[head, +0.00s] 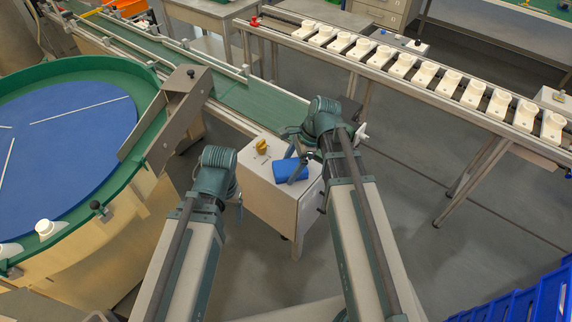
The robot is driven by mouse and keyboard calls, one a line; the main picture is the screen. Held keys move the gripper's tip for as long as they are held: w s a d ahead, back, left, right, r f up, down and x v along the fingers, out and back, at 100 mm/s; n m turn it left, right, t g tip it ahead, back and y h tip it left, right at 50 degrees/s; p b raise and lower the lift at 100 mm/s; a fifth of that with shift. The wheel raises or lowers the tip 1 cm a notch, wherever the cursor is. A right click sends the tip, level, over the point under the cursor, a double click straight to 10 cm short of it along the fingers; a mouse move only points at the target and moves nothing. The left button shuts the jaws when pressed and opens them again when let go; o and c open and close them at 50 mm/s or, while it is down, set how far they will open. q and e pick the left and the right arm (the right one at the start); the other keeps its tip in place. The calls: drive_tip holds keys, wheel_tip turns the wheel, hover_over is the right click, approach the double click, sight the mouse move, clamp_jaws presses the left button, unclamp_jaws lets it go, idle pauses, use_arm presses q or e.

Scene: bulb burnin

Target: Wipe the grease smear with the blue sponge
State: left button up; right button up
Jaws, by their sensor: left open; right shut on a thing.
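The blue sponge (290,171) is at the top of the small white cabinet (262,190), near its right side. My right gripper (297,150) is shut on the sponge from above; I cannot tell whether the sponge touches the cabinet top. My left gripper (236,194) is open and empty, beside the cabinet's left side, with its fingers mostly hidden behind the wrist.
A rail with several white holders (400,66) is at back right. A blue crate (525,305) stands at lower right.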

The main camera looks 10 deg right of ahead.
sight(300, 184)
drive_tip(key=shift+s+d+f, duration=0.15)
drive_tip(key=shift+s+d, duration=0.35)
drive_tip(key=shift+s, duration=0.45)
drive_tip(key=shift+s+d, duration=1.2)
drive_tip(key=shift+s, duration=0.2)
drive_tip(key=shift+w+r, duration=0.1)
drive_tip(key=shift+r, duration=0.1)
drive_tip(key=shift+w+r+p, duration=0.1)
drive_tip(key=shift+r+p, duration=0.5)
drive_tip(key=shift+p, duration=0.2)
wheel_tip(300, 184, up, 5)
drive_tip(key=p, duration=0.4)
drive_tip(key=shift+w+f+p, duration=0.1)
drive_tip(key=shift+f+p, duration=0.05)
drive_tip(key=shift+p, duration=0.15)
